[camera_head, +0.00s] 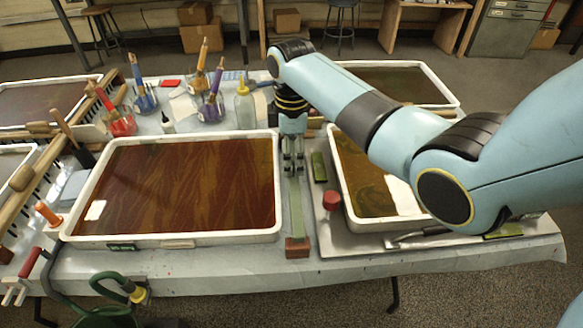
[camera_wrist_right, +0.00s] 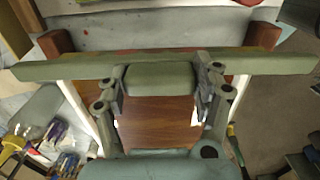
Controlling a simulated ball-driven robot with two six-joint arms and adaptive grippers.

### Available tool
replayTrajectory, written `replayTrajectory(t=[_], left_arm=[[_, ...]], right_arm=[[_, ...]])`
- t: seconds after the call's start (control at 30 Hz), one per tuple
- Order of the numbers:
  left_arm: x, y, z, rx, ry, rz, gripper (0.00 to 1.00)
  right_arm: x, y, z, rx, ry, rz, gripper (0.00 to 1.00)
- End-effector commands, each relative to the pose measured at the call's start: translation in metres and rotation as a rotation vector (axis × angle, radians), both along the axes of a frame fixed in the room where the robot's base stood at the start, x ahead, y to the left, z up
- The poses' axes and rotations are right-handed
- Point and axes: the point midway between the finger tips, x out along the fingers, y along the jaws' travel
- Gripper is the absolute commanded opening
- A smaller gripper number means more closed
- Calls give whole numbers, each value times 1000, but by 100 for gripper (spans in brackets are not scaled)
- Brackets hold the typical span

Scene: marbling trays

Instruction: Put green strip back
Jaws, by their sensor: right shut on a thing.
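The green strip (camera_head: 297,205) is long and narrow, between the large left tray and the tray on the right. In the right wrist view the strip (camera_wrist_right: 60,70) runs across the picture, with a raised green grip block (camera_wrist_right: 160,80) at its middle. My right gripper (camera_head: 293,168) points down and is shut on that block; its fingers (camera_wrist_right: 162,85) sit on either side. A red-brown block (camera_head: 297,247) lies at the strip's near end. Two such blocks (camera_wrist_right: 57,42) (camera_wrist_right: 262,36) show in the wrist view; whether the strip touches them I cannot tell. My left gripper is out of view.
The large white tray (camera_head: 70,213) with red-brown liquid stands left. Another tray (camera_head: 345,199) stands right, partly behind my arm. A red-capped jar (camera_head: 331,201) stands close right of the strip. Brush holders (camera_head: 211,110) and a yellow-tipped bottle (camera_head: 245,107) stand behind.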

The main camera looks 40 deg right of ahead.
Motion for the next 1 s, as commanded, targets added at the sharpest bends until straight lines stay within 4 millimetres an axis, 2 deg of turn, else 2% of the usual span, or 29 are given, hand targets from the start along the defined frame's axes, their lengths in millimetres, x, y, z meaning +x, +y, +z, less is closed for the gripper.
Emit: replayTrajectory(t=[0.13, 0.37, 0.73, 0.77, 0.93, 1.0], left_arm=[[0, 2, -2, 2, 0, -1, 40], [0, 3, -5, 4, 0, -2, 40], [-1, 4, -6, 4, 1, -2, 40], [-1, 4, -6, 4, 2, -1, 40], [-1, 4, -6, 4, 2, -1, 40], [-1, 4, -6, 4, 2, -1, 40]], right_arm=[[5, -2, -8, 0, 1, 0, 41], [5, -2, -40, 1, 1, 1, 41], [5, -2, -45, 0, -1, 1, 41], [5, -2, -45, -1, -1, 1, 69], [5, -2, -45, -1, -1, 1, 91], [5, -2, -45, -1, -1, 1, 92]])
